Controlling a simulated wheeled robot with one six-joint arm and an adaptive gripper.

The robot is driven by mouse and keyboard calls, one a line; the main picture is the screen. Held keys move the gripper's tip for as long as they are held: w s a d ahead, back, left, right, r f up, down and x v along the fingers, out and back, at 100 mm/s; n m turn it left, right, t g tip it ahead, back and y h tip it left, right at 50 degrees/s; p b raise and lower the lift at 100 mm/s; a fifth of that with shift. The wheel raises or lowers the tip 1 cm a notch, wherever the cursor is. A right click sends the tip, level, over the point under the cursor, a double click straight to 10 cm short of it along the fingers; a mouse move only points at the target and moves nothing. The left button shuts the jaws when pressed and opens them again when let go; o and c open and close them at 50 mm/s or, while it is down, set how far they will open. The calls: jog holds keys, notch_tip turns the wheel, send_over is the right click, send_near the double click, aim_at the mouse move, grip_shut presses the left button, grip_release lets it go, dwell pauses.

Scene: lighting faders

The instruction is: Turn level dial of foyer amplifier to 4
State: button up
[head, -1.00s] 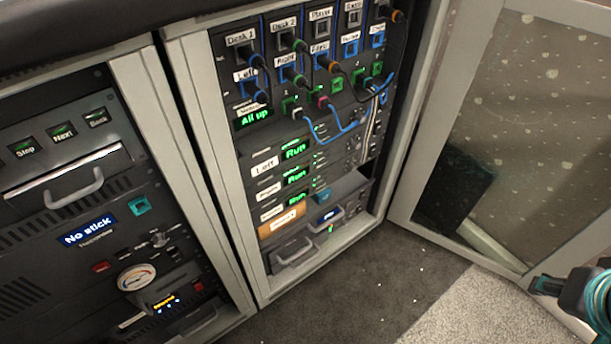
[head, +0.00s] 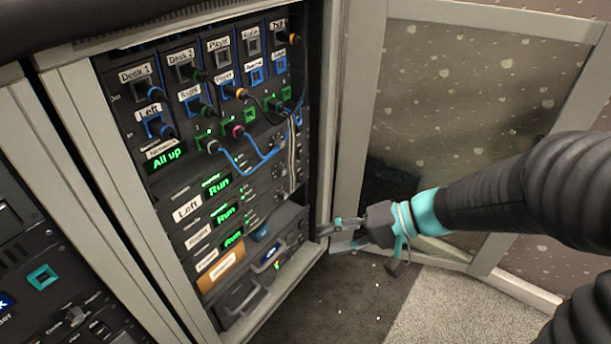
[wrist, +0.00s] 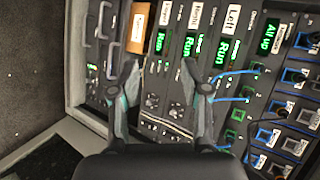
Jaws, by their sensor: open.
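Three amplifiers with green "Run" displays are stacked in the rack. The top one is labelled Left and the middle one Right. The lowest, seemingly the foyer amplifier (head: 233,238), has a label too small to read surely; it also shows in the wrist view (wrist: 160,42). Its small dials and their settings cannot be made out. My gripper (head: 325,229) is open and empty, in front of the rack's lower right edge in the head view. In the wrist view my gripper (wrist: 167,82) has its fingers spread apart with the amplifier fronts between and beyond them.
Above is a patch panel (head: 205,75) with blue, green and orange plugs and looping cables (head: 262,160). Below are an orange label panel (head: 220,272) and a drawer with a handle (head: 243,300). The open rack door (head: 470,90) stands to the right.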

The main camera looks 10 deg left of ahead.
jog(key=w+a+f+m+t+y+b, duration=0.2)
jog(key=w+a+f+m+t+y, duration=0.15)
jog(key=w+f, duration=0.45)
jog(key=m+t+y+b, duration=0.1)
jog(key=m+t+b, duration=0.15)
jog(key=t, duration=0.25)
send_near(286, 197)
jog(key=p+x, duration=0.1)
jog(key=x, duration=0.7)
jog(key=shift+w+a, duration=0.2)
jog(key=shift+a, duration=0.15)
grip_shut()
